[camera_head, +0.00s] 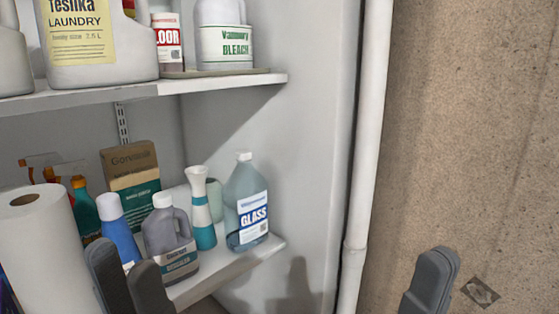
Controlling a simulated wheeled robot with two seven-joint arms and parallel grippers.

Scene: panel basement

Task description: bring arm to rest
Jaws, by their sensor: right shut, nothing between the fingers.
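My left gripper (125,264) is at the lower left, in front of the lower shelf. Its two dark fingers show with a gap between their tips, and nothing shows held in them. My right gripper (438,258) is at the lower right, in front of the brown wall. Its fingers are shut together and empty. The rest of both arms is out of view below.
The upper shelf (200,83) holds larger jugs. A white pipe (368,130) runs beside the brown wall (470,120).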

